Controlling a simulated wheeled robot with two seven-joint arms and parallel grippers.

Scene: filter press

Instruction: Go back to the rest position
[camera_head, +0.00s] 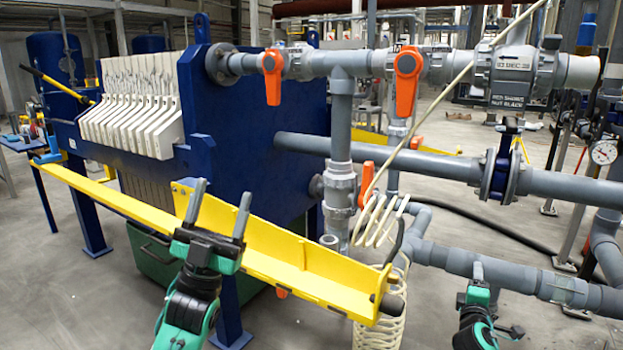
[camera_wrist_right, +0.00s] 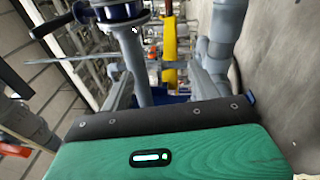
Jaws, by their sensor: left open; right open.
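My left gripper (camera_head: 219,213) is in front of the filter press, at the near yellow tray (camera_head: 270,248) in the head view. Its two grey fingers point up and stand apart, with nothing between them. My right gripper (camera_head: 479,275) is at the lower right of the head view, in front of the grey pipes. In the right wrist view its two fingers (camera_wrist_right: 165,85) are spread, with a grey pipe and a yellow part visible beyond the gap. I see nothing held in it. The blue filter press (camera_head: 250,130) with white plates (camera_head: 135,105) stands behind the left gripper.
Grey pipes with orange valve handles (camera_head: 406,80) fill the middle and right. A cream coiled hose (camera_head: 380,305) hangs between my grippers. A pressure gauge (camera_head: 603,152) is at the far right. Bare floor (camera_head: 60,290) lies at the lower left.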

